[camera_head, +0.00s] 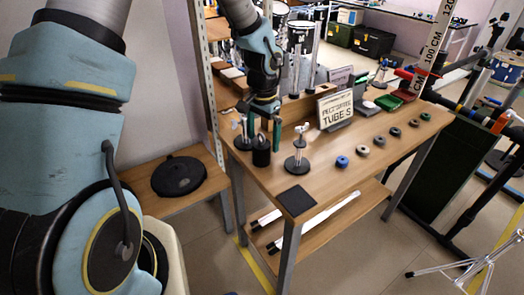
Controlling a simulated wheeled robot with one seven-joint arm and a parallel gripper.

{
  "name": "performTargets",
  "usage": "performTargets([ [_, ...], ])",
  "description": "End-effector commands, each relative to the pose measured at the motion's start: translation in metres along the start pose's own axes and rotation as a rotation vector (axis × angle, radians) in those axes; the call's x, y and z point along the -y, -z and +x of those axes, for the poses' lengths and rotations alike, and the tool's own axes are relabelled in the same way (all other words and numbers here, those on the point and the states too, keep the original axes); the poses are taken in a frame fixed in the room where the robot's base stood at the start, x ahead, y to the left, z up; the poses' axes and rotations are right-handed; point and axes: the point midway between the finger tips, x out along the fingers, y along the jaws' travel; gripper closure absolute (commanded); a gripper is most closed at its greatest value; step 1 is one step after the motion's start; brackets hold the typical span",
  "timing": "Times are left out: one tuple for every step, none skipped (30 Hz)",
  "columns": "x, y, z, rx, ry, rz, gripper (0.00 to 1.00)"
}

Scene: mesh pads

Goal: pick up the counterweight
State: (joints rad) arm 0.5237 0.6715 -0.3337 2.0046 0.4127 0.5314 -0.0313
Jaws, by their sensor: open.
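A short black cylinder (261,155), which looks like the counterweight, stands upright on the left part of the wooden table (320,190). My gripper (263,137) points down over the table, right at this cylinder. Its two fingers are apart and appear to be on the left and right of the cylinder's narrow top. I cannot tell whether they touch it. The cylinder's upper part is partly hidden by the gripper.
A stand with a dark round base (297,165) is close to the right of the cylinder. A black square pad (296,201) lies at the front corner. Several small rings, including a blue one (342,162), run diagonally right. A sign (335,109) stands behind.

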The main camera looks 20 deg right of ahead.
Motion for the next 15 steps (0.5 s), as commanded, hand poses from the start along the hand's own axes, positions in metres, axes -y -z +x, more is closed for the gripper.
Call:
performTargets([
  [0.0, 0.0, 0.004, 0.001, 0.0, 0.0, 0.0],
  [0.0, 0.0, 0.006, 0.001, 0.0, 0.0, 0.0],
  [0.0, -0.001, 0.007, 0.001, 0.0, 0.0, 0.0],
  [0.0, -0.001, 0.009, 0.001, 0.0, 0.0, 0.0],
  [0.001, -0.001, 0.011, 0.001, 0.0, -0.001, 0.0],
  [0.001, -0.001, 0.013, 0.001, 0.0, -0.001, 0.0],
  [0.001, -0.001, 0.016, 0.002, -0.001, 0.0, 0.0],
  [0.001, -0.001, 0.02, 0.004, -0.001, 0.0, 0.0],
  [0.002, -0.001, 0.025, 0.003, -0.001, 0.0, 0.0],
  [0.002, -0.001, 0.029, 0.004, -0.002, -0.001, 0.0],
  [0.003, -0.001, 0.033, 0.004, -0.001, -0.001, 0.0],
  [0.004, -0.001, 0.038, 0.003, -0.001, 0.0, 0.0],
  [0.004, -0.001, 0.043, 0.003, -0.001, -0.001, 0.0],
  [0.003, -0.001, 0.047, 0.002, -0.001, -0.001, 0.0],
  [0.003, -0.001, 0.051, 0.001, 0.0, 0.0, 0.0],
])
